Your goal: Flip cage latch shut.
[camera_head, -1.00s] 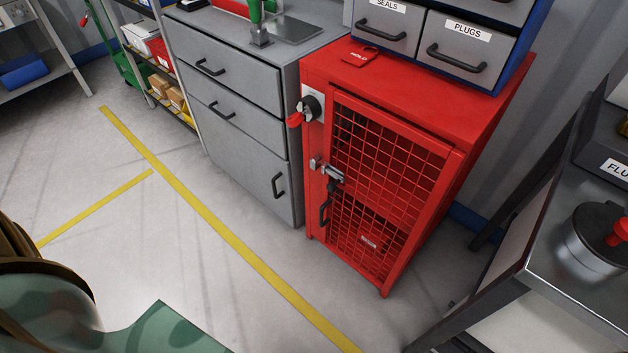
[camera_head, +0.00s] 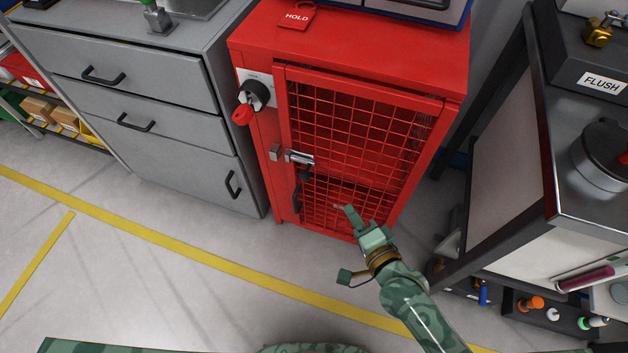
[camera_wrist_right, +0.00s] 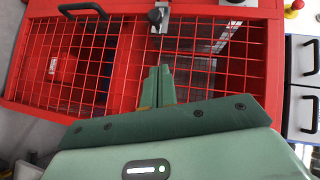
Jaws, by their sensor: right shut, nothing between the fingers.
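The red mesh cage (camera_head: 455,62) stands ahead of me. The silver latch (camera_head: 300,157) is on its door near the left edge. A small grey block (camera_head: 275,153) sits on the frame to its left, with a gap between them. The black door handle (camera_head: 298,190) is just below the latch. My right gripper (camera_head: 348,212) is shut and empty, below and right of the latch. In the wrist view the shut fingers (camera_wrist_right: 158,88) overlap the mesh, and the latch (camera_wrist_right: 157,17) with its dark knob is beyond their tips. My left gripper is out of view.
A grey drawer cabinet (camera_head: 120,92) stands left of the cage. A red-and-black rotary switch (camera_head: 250,100) sticks out above the latch. A dark bench (camera_head: 535,190) stands close on the right. The floor before the cage is open, crossed by yellow tape (camera_head: 190,252).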

